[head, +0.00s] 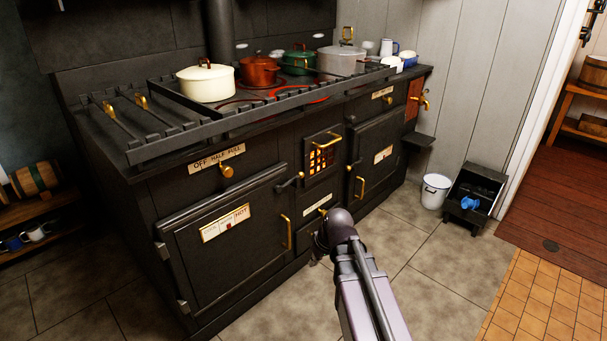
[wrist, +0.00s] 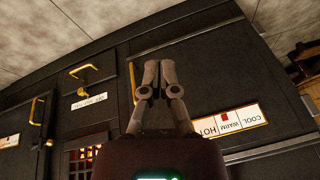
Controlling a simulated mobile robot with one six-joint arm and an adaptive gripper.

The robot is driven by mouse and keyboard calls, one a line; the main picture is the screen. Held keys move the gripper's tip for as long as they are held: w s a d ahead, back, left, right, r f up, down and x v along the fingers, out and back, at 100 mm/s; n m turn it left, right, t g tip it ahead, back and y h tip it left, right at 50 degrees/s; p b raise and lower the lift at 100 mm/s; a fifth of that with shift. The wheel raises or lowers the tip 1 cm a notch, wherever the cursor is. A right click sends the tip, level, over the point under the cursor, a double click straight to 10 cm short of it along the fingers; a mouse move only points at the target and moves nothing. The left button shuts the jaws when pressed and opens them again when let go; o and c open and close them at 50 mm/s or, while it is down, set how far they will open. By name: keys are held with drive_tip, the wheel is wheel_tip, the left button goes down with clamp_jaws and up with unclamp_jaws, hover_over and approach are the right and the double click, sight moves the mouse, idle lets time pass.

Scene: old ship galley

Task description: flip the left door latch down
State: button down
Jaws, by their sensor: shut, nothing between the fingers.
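The left oven door (head: 230,226) is closed and carries a long brass handle (head: 286,232) near its right edge. Its latch (head: 290,183) is a short dark lever with a knob at the door's upper right corner, tilted up to the right. In the head view my arm hides most of my gripper, low in front of the stove and right of the left door. In the wrist view the picture is upside down; my gripper (wrist: 151,75) has its fingers together and empty, beside the brass handle (wrist: 132,80). I cannot make out the latch there; my gripper may hide it.
A barred firebox door (head: 322,153) sits between the two oven doors. The right oven door (head: 376,156) has its own latch (head: 355,163). Pots, including a cream one (head: 206,82), stand on the stove top. A white bucket (head: 435,191) and coal box (head: 474,192) stand right; the floor between is clear.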

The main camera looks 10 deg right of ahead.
sight(290, 182)
drive_tip(key=w+d+r+n+t+y, duration=0.1)
drive_tip(key=w+d+r+n+t, duration=0.1)
drive_tip(key=w, duration=0.6)
drive_tip(key=w+d+r+n+t+y, duration=0.1)
drive_tip(key=w+d+r+n+t, duration=0.1)
drive_tip(key=w+r+t, duration=0.3)
drive_tip(key=w+d+r+n+t+y, duration=0.1)
drive_tip(key=w+d+r+n+t, duration=0.2)
drive_tip(key=w, duration=0.9)
wheel_tip(290, 182, up, 4)
drive_tip(key=shift+d+f+t+y+p, duration=0.25)
drive_tip(key=shift+d+t+y+p, duration=0.05)
drive_tip(key=shift+d+y+p, duration=0.15)
drive_tip(key=shift+w+a, duration=0.1)
drive_tip(key=shift+a, duration=0.05)
drive_tip(key=f+b+x, duration=0.1)
drive_tip(key=b+x, duration=0.2)
drive_tip(key=x, duration=0.3)
drive_tip(key=d+f+b+x, duration=0.1)
drive_tip(key=b+x, duration=0.2)
drive_tip(key=x, duration=0.3)
drive_tip(key=shift+w+f, duration=0.25)
drive_tip(key=shift+f, duration=0.15)
drive_tip(key=shift+d, duration=0.1)
